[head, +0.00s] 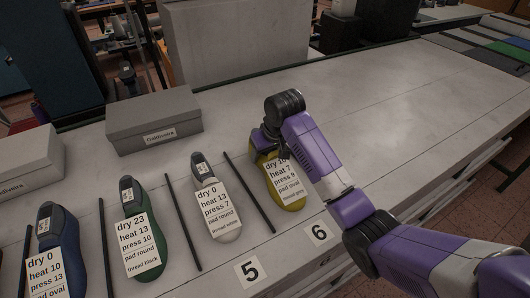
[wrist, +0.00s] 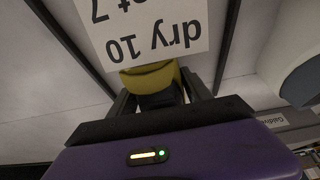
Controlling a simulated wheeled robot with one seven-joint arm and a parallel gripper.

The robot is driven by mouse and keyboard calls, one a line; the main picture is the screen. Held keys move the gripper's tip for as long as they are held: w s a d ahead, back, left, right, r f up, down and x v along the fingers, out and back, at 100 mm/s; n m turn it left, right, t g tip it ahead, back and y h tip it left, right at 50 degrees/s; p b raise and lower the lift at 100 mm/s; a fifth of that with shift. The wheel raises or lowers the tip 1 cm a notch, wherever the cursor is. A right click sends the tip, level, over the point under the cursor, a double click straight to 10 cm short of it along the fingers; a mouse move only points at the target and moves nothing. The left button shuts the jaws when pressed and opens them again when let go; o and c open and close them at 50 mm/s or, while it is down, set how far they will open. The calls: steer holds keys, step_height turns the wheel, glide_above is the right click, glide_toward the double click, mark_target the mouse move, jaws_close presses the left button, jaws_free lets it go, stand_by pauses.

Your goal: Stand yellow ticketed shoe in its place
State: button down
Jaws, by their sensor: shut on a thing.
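The yellow shoe (head: 291,199) bears a white ticket (head: 282,178) and lies on the bench above the number 6 card (head: 319,233), right of a dark divider rod. My gripper (head: 272,143) is at the shoe's far end, partly hidden by my arm. In the wrist view the yellow shoe (wrist: 153,77) sits between my gripper's dark fingers (wrist: 158,98), which are shut on it. Its ticket (wrist: 150,30) shows upside down there. I cannot tell whether the shoe touches the bench.
A white shoe (head: 226,222) stands left of the rod (head: 249,192), above the number 5 card (head: 248,269). Green (head: 128,196) and blue (head: 45,225) ticketed shoes are further left, with rods between. A grey box (head: 153,121) is behind them. The bench is clear to the right.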

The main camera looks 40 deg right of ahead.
mark_target(273, 153)
steer(key=shift+c, duration=2.3)
jaws_free()
steer(key=v, duration=1.2)
step_height(273, 153, up, 5)
steer(key=p, duration=0.5)
steer(key=shift+f, duration=0.2)
steer(key=shift+s, duration=0.1)
